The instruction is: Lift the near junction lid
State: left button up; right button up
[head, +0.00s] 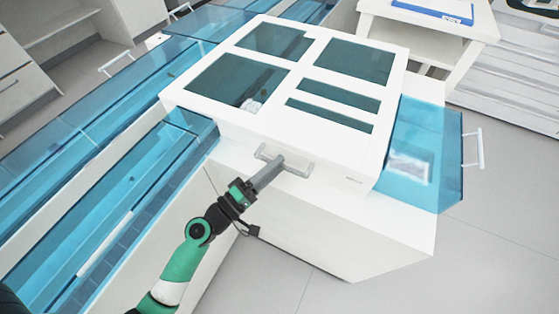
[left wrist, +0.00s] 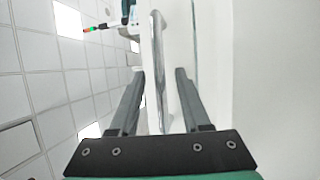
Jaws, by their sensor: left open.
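The near junction lid (head: 222,112) is a white frame with dark teal windows, lying flat on the white junction box. Its light grey bar handle (head: 293,169) sticks out on the near edge. My left gripper (head: 271,169) is at this handle, reaching from below left. In the left wrist view the handle bar (left wrist: 157,70) runs lengthwise in the gap between the two open fingers (left wrist: 160,85). I cannot tell whether either finger touches it. My right gripper is not in view.
Blue clear-covered track (head: 125,195) runs along the left. A blue clear cover (head: 440,170) with a handle (head: 474,149) stands at the right of the box. A white table (head: 400,22) is behind. Open floor (head: 480,245) lies at front right.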

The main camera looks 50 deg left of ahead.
pick_arm(q)
jog(key=shift+w+r, duration=0.1)
jog(key=shift+w, duration=0.6)
jog(key=shift+c, duration=0.3)
grip_shut()
dwell(0.6)
